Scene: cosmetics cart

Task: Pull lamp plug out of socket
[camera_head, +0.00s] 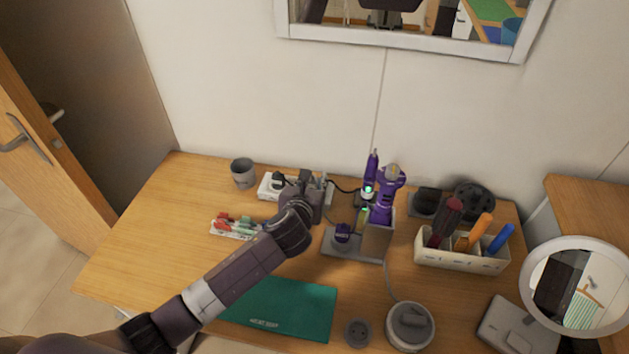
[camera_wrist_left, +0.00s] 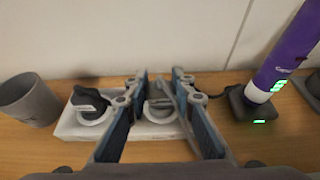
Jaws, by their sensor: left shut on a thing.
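A white power strip (camera_head: 267,190) lies near the back edge of the table; it also shows in the left wrist view (camera_wrist_left: 70,128). A black plug (camera_wrist_left: 88,99) sits in its left socket. A grey plug (camera_wrist_left: 158,100) is at the socket to its right, between the fingers of my left gripper (camera_wrist_left: 160,82). The gripper is shut on this plug, and the fingers partly hide it. In the head view my left gripper (camera_head: 312,188) reaches over the strip's right part and hides it. I cannot tell whether the held plug is fully seated. My right gripper is not in view.
A grey cup (camera_head: 243,173) stands left of the strip. Purple devices (camera_head: 386,195) on a grey stand are close on the right. A small tray of coloured items (camera_head: 234,228), a green mat (camera_head: 285,308), a tool box (camera_head: 462,262) and a round mirror (camera_head: 578,285) take up more of the table.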

